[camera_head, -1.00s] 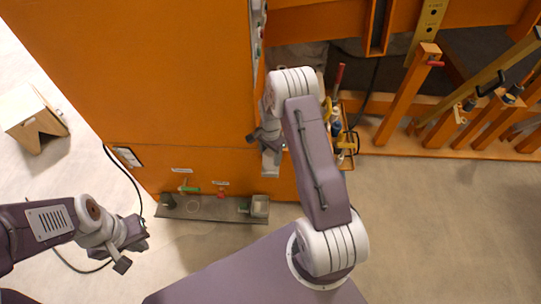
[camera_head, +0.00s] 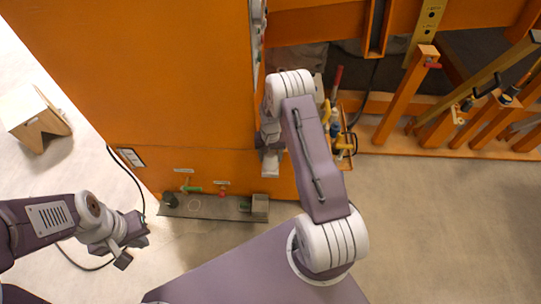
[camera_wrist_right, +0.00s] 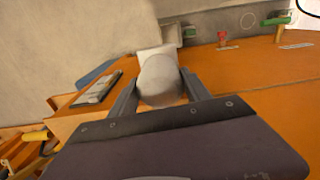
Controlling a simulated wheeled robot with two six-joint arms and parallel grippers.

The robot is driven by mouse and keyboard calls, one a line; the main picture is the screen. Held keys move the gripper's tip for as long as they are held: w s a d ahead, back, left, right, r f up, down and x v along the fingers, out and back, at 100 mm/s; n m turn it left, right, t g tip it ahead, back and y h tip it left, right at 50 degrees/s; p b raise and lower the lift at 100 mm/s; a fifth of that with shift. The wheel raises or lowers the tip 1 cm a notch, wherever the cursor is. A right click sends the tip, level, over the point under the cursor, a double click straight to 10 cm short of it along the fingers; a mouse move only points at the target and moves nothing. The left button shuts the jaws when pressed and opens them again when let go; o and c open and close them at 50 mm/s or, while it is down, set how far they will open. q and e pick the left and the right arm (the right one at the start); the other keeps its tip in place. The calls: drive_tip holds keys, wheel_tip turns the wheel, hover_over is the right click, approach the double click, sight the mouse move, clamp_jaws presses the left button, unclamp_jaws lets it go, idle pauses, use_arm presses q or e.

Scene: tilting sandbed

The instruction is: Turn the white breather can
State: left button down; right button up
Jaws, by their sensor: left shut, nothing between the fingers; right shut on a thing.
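The white breather can (camera_wrist_right: 160,80) is a pale, rounded body in the right wrist view. It lies between the two dark fingers of my right gripper (camera_wrist_right: 159,92), which is shut on it. In the head view the right gripper (camera_head: 268,138) is at the right edge of the orange panel, partly hidden by my own wrist. A pale piece (camera_head: 270,163) shows just below it, probably the can. My left gripper (camera_head: 130,246) is shut and empty at the lower left, above the floor and away from the can.
The orange panel (camera_head: 170,80) fills the upper left. A grey shelf (camera_head: 215,207) with small fittings runs along its lower edge. Tools with yellow and red handles (camera_head: 335,120) hang right of my right arm. A pale wooden block (camera_head: 35,118) stands far left. Floor at lower right is clear.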

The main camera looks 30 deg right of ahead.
drive_tip(key=shift+n, duration=1)
drive_tip(key=o, duration=1.1)
drive_tip(key=shift+r, duration=0.15)
wheel_tip(320, 180, up, 9)
drive_tip(key=shift+f+p, duration=0.1)
drive_tip(key=shift+p, duration=0.8)
